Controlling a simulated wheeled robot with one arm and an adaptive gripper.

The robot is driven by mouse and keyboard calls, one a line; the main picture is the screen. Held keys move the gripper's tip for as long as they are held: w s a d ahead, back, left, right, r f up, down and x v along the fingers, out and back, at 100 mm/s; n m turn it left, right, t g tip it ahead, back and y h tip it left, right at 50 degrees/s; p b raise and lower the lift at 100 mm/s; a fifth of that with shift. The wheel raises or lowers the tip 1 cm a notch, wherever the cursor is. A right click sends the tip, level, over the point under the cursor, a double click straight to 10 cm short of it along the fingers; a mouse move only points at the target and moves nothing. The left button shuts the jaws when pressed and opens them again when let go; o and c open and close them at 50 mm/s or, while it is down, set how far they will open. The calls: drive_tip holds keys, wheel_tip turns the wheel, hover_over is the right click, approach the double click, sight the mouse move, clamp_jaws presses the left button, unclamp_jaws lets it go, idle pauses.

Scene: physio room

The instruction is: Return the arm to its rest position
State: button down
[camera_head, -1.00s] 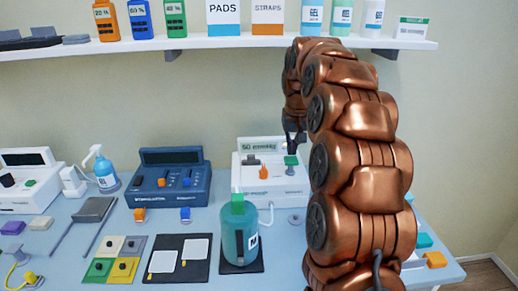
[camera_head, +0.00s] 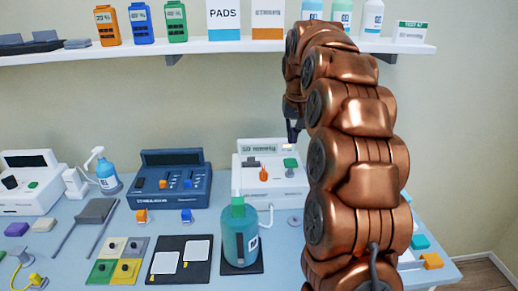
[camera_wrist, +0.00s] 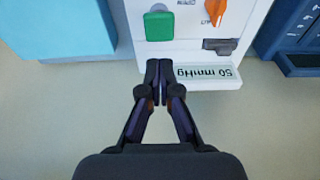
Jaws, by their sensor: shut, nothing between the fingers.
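My copper-coloured arm rises on the right of the head view and bends over toward the white device at the back of the table. My gripper (camera_wrist: 158,75) is shut and empty in the wrist view, its two dark fingertips together. In the head view the gripper (camera_head: 293,135) shows only partly, above the white device (camera_head: 261,190). In the wrist view the fingertips overlap the edge of that device (camera_wrist: 190,55), beside its "50 mmHg" display. Whether they touch it I cannot tell. The device's green button (camera_wrist: 159,26) and orange knob (camera_wrist: 215,10) are near the fingers.
A shelf (camera_head: 200,55) with bottles and boxes runs along the wall above. A blue device (camera_head: 172,185), a teal pump bottle (camera_head: 239,235) on a black mat, and coloured pads (camera_head: 118,260) stand on the table (camera_head: 75,232). Small coloured blocks lie at the right edge.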

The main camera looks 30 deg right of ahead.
idle(0.4)
drive_tip(key=s+a+f+n+g, duration=0.2)
drive_tip(key=s+a+f+n, duration=0.1)
drive_tip(key=s+a, duration=1.35)
drive_tip(key=s+a+f, duration=0.2)
drive_tip(key=s, duration=0.5)
drive_tip(key=s+a+f+n+g+p, duration=0.1)
drive_tip(key=s+a+f, duration=0.2)
drive_tip(key=s, duration=0.4)
drive_tip(key=s+a+f, duration=0.2)
drive_tip(key=s+f, duration=0.1)
drive_tip(key=s, duration=0.4)
drive_tip(key=shift+a+f+n+g+y+p, duration=0.25)
drive_tip(key=shift+a+n+g+y+p, duration=0.05)
drive_tip(key=shift+g+y, duration=0.1)
